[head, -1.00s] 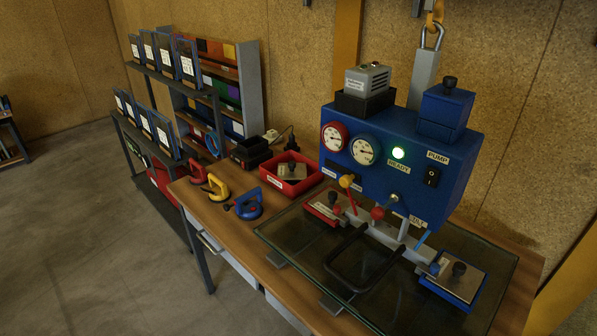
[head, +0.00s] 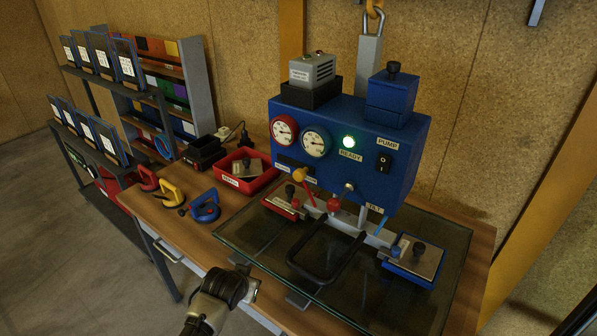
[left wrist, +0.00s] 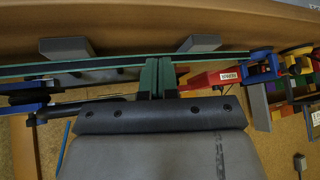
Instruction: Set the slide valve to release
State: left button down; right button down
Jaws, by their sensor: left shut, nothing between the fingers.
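The blue pump box (head: 400,160) hangs from a shackle above a glass pane (head: 370,300) on the bench. A yellow knob (head: 300,175) with a red rod below it sits low on its front, beside small labels too small to read. A red ball knob (head: 333,204) is just right of it. I cannot tell which part is the slide valve. My left gripper (head: 254,291) is at the bench's front edge, low and apart from the box. In the left wrist view its fingers (left wrist: 157,78) are together and empty. My right gripper is not in view.
A black loop handle (head: 325,272) stands in front of the box over the glass. Suction pads (head: 412,258) lie either side. A red tray (head: 247,170) and coloured hand cups (head: 205,206) are on the bench's left. A shelf rack (head: 150,85) stands behind.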

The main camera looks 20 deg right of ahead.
pick_arm(q)
jog(key=w+d+r+m+t, duration=0.1)
jog(key=d+r, duration=0.3)
jog(key=r, duration=0.5)
jog(key=w+d+r+m+t, duration=0.15)
jog(key=d+r, duration=0.25)
jog(key=r, duration=0.6)
jog(key=m+t, duration=0.1)
jog(key=m, duration=0.3)
send_near(305, 172)
jog(key=s, duration=0.1)
jog(key=s+a+r, duration=0.1)
jog(key=s, duration=0.1)
jog(key=shift+a+r+h, duration=0.3)
jog(key=shift+h, duration=0.1)
jog(key=shift+w, duration=0.15)
jog(key=p+x, duration=0.2)
jog(key=x, duration=0.8)
jog(key=shift+r, duration=0.1)
